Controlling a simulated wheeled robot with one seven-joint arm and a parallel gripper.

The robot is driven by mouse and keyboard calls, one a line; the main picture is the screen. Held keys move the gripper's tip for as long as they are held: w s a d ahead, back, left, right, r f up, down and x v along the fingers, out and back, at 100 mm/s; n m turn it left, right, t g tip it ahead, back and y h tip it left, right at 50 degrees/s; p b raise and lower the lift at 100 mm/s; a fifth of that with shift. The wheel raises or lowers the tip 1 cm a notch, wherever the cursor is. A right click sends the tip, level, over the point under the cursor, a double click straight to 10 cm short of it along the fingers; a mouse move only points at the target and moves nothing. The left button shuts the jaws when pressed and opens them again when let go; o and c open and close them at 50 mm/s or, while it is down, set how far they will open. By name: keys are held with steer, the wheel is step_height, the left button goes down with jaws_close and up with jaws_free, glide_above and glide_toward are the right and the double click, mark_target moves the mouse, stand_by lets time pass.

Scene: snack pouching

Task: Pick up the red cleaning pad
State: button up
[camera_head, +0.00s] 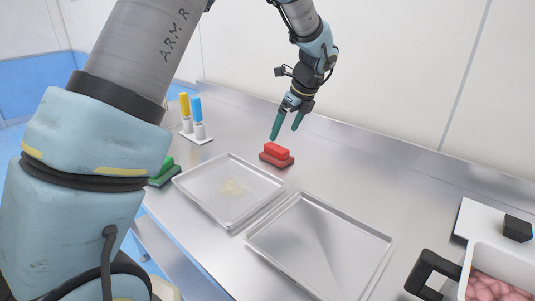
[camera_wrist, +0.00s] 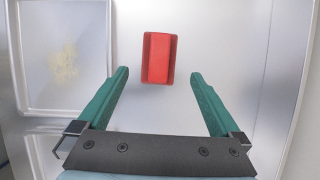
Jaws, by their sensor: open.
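The red cleaning pad (camera_head: 276,154) sits on the metal counter, just behind the left tray, in the head view. It is a red block with a raised bar on top. In the wrist view the red cleaning pad (camera_wrist: 158,58) lies ahead of the fingertips, roughly centred between their lines and apart from them. My gripper (camera_head: 285,124) is open and empty, with green fingers pointing down above and slightly behind the pad. In the wrist view my gripper (camera_wrist: 159,75) shows both fingers spread wide.
A metal tray (camera_head: 196,197) with a yellowish smear lies in front of the pad. An empty tray (camera_head: 345,226) lies to its right. A green pad (camera_head: 163,175) and a stand with yellow- and blue-topped items (camera_head: 198,131) are at left. A white container (camera_head: 500,262) with pink contents is at right.

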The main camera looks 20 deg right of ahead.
mark_target(277, 147)
steer(key=p+x, duration=0.2)
steer(key=x, duration=0.7)
steer(key=shift+a+p, duration=0.1)
steer(key=shift+p, duration=0.2)
steer(key=shift+r, duration=0.1)
steer(key=c, duration=1.2)
